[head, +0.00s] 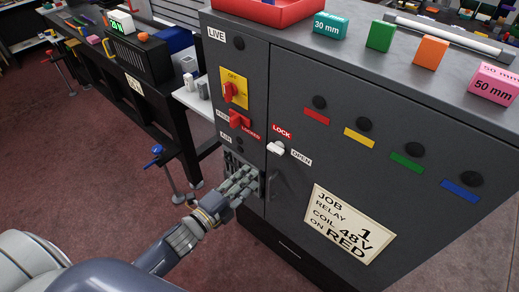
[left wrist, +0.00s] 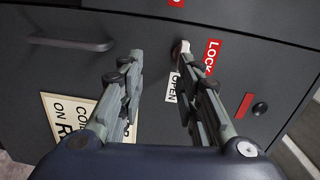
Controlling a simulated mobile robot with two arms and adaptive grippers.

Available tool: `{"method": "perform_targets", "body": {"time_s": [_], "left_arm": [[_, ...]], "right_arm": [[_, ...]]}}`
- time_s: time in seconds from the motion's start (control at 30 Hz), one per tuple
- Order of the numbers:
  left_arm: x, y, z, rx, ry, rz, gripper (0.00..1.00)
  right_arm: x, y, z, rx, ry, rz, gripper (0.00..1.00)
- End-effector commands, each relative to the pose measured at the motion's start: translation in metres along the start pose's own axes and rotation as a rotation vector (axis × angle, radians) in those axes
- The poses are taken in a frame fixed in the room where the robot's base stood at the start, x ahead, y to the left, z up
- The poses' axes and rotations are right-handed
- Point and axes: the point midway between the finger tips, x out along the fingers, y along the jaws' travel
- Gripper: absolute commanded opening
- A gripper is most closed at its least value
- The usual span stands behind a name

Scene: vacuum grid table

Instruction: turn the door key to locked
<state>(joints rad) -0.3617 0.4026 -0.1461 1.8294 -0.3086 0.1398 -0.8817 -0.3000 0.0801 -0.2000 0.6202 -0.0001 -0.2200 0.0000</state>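The door key (head: 276,148) is a small white grip on the front of the dark grey cabinet. A red LOCK label (head: 282,132) is above it and a white OPEN label (head: 301,157) is to its right. I cannot tell exactly which label the key points to. My left gripper (head: 250,178) is below and left of the key, near the door handle (head: 272,186). In the left wrist view its fingers (left wrist: 160,58) are apart with nothing between them. There, the key (left wrist: 183,47) shows just beyond the right finger's tip. My right gripper is not in view.
A yellow plate with a red switch (head: 235,92) and a red FREE/LOCKED knob (head: 238,119) sit above left of the key. A job card (head: 350,224) is on the door. Blocks and a red tray (head: 265,10) stand on top. Carpet is clear at left.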

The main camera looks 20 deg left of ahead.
Motion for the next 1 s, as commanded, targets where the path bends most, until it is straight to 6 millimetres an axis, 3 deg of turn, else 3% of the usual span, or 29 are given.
{"method": "perform_targets", "body": {"time_s": [0.03,0.17,0.37,0.7,1.0], "left_arm": [[0.000,-0.018,-0.005,0.034,0.017,-0.026,0.32],[0.003,-0.034,-0.011,0.072,0.033,-0.057,0.32],[0.023,-0.038,-0.011,0.073,0.034,-0.061,0.32],[0.081,-0.040,-0.013,0.070,0.032,-0.059,0.32],[0.107,-0.040,-0.014,0.070,0.032,-0.057,0.32]], "right_arm": [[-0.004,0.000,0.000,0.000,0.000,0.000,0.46],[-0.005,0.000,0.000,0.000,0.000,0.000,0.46],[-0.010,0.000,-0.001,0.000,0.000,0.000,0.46],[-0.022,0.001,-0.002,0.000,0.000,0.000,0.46],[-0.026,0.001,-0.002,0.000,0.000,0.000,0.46]]}}
